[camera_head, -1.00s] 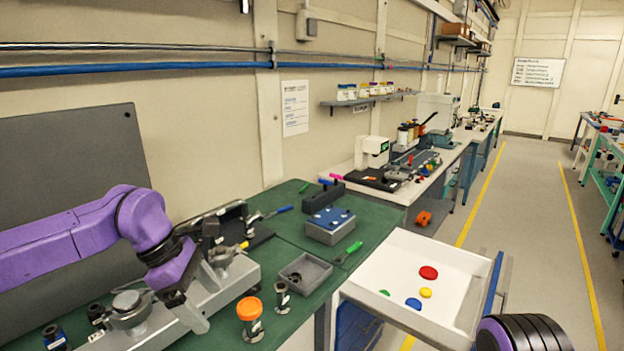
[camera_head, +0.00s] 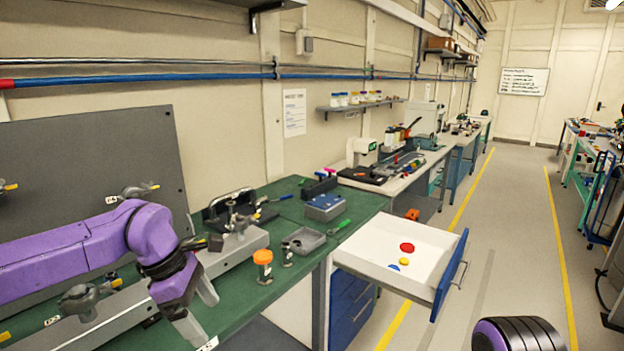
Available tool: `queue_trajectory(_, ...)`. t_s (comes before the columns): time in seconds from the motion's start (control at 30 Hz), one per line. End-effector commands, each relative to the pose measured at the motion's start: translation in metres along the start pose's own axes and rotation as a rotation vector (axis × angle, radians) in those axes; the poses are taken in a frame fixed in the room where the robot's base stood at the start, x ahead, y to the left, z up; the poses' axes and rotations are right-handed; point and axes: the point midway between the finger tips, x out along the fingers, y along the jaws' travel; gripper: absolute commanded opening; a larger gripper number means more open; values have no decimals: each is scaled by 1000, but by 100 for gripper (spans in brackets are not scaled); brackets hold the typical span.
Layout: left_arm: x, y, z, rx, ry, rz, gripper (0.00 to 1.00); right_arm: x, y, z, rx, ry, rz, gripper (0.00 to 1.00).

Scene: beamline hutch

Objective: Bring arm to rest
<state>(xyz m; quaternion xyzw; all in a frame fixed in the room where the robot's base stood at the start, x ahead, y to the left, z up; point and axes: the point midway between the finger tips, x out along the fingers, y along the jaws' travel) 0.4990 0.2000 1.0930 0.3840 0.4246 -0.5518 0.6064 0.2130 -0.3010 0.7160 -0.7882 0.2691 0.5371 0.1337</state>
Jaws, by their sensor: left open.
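My left arm, purple, comes in from the left in the head view. My left gripper (camera_head: 200,312) hangs at its end with the fingers pointing down, near the front edge of the green bench (camera_head: 262,296). Its two pale fingers are apart, and I see nothing between them. A grey rail with clamps (camera_head: 233,250) lies on the bench behind the gripper. Of my right arm, only a dark rounded part with purple shows at the bottom right; the right gripper is out of view.
An orange-capped container (camera_head: 263,258), a grey tray (camera_head: 304,240) and a blue-topped block (camera_head: 325,206) stand on the bench. An open white drawer (camera_head: 365,238) with coloured discs juts out to the right. The aisle floor (camera_head: 500,240) is clear.

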Motion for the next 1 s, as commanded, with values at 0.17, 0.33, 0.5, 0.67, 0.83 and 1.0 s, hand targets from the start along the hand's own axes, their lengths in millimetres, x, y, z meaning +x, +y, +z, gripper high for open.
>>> queue_trajectory(0.17, 33, -2, -14, -8, 104, -11, 86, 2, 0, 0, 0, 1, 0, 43)
queue_trajectory(0.33, 74, -7, -39, -8, 250, -15, 86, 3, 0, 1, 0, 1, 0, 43)
queue_trajectory(0.5, 131, -20, -77, 24, 466, -8, 86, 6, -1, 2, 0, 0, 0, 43)
queue_trajectory(0.67, 202, -52, -135, 156, 743, 19, 86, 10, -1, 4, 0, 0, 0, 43)
queue_trajectory(0.83, 294, -135, -216, 610, 969, 68, 86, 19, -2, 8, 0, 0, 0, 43)
queue_trajectory(1.0, 331, -233, -252, 986, 828, 6, 86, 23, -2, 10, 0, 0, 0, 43)
